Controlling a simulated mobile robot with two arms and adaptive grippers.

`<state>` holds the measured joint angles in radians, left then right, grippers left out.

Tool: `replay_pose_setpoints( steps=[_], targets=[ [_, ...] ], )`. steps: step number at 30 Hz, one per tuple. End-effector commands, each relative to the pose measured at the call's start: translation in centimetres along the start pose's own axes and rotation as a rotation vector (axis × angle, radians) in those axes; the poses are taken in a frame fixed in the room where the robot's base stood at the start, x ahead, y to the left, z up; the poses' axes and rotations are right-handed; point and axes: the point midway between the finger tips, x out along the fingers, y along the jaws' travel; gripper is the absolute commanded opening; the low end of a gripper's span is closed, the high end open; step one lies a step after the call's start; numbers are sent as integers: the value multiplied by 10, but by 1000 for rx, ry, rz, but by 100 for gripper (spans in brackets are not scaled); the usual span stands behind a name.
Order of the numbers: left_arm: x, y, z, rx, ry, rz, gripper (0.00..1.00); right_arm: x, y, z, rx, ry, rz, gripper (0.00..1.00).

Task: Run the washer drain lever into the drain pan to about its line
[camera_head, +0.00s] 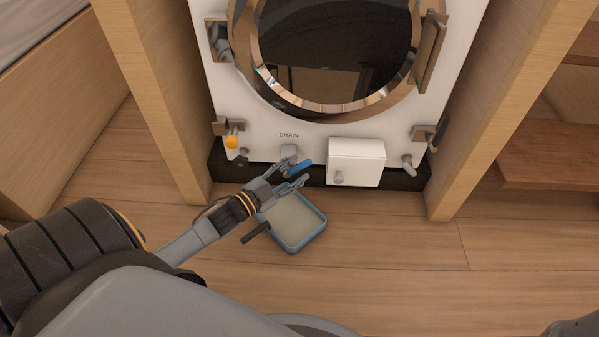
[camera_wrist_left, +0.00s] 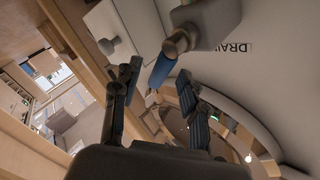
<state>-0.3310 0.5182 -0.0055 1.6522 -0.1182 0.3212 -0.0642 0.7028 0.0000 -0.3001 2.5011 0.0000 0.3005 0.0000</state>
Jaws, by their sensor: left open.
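The washer's blue drain lever (camera_head: 300,169) sits under the "DRAIN" label, on a grey valve (camera_head: 289,151) low on the white front panel. The lever (camera_wrist_left: 162,70) also shows in the left wrist view, hanging from the valve (camera_wrist_left: 205,22). My left gripper (camera_head: 297,173) is open, its fingers on either side of the lever; I cannot tell whether either touches it. The drain pan (camera_head: 312,239) is on the floor below, with a blue rim and a pale inside. My gripper and forearm cover part of it. Whether it holds water, and its line, I cannot make out.
A white box (camera_head: 355,161) with a knob juts out right of the lever. An orange knob (camera_head: 232,142) is at the left. Wooden posts (camera_head: 165,110) flank the washer. A dark handle (camera_head: 256,233) sticks out left of the pan. The floor at the right is clear.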

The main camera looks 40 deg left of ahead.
Motion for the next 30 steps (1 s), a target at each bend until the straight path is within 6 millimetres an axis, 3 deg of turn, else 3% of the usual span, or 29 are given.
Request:
replay_pose_setpoints(
  steps=[6,15,16,22,30],
  targets=[
    [20,0,1,0,0,0,43,-12,-2,-3,0,-4,0,25],
    [22,0,0,-1,-1,1,43,-12,-2,-3,0,-3,0,25],
    [22,0,0,-1,-1,1,41,-12,-2,-3,0,-3,0,25],
    [22,0,0,-1,-1,1,0,-12,-2,-3,0,-3,0,25],
    [22,0,0,0,-2,1,0,-11,-2,-3,0,-3,0,25]
  ],
)
